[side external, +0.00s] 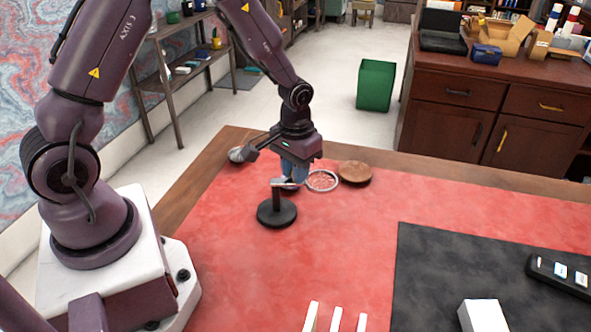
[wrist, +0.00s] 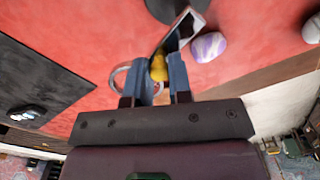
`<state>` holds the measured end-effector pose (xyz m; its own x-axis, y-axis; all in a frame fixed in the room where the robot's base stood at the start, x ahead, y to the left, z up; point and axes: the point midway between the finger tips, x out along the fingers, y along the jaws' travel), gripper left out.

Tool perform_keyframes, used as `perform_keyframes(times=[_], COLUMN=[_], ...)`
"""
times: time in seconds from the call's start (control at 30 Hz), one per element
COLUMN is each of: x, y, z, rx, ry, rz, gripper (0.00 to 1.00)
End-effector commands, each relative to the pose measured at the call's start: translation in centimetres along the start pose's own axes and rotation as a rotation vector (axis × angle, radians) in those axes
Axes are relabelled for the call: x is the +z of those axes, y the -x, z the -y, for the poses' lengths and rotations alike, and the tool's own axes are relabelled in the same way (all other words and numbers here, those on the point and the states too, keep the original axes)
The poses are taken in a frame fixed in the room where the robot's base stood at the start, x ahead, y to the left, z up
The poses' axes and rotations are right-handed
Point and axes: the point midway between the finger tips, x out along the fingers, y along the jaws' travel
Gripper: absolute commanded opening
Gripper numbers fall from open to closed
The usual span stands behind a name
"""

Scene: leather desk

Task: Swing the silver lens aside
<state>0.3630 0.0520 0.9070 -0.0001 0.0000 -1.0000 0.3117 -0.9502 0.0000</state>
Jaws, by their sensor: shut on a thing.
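The silver lens (side external: 322,181) is a round ring on a flat silver arm, carried by a short post on a round black base (side external: 277,213). In the wrist view its ring (wrist: 118,82) shows left of my fingers, partly hidden behind one, and the silver arm (wrist: 190,27) runs up to the right. My gripper (side external: 293,174) points down at the lens arm, between post and ring. In the wrist view my blue fingers (wrist: 164,72) are closed on the lens at a yellow part (wrist: 158,67) between them.
A brown round wooden dish (side external: 355,172) stands just right of the ring. A purple-and-white stone (wrist: 208,46) lies near the post, and a pale rounded object (side external: 237,155) lies at the back left.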

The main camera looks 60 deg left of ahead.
Motion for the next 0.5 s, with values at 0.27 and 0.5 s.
perform_keyframes(times=[0.27, 0.5], x=[-0.02, -0.01], y=[0.04, 0.05], z=[-0.01, -0.01], rx=[0.0, 0.0], ry=[-0.002, -0.003], rz=[-0.001, -0.001], gripper=[0.46, 0.46])
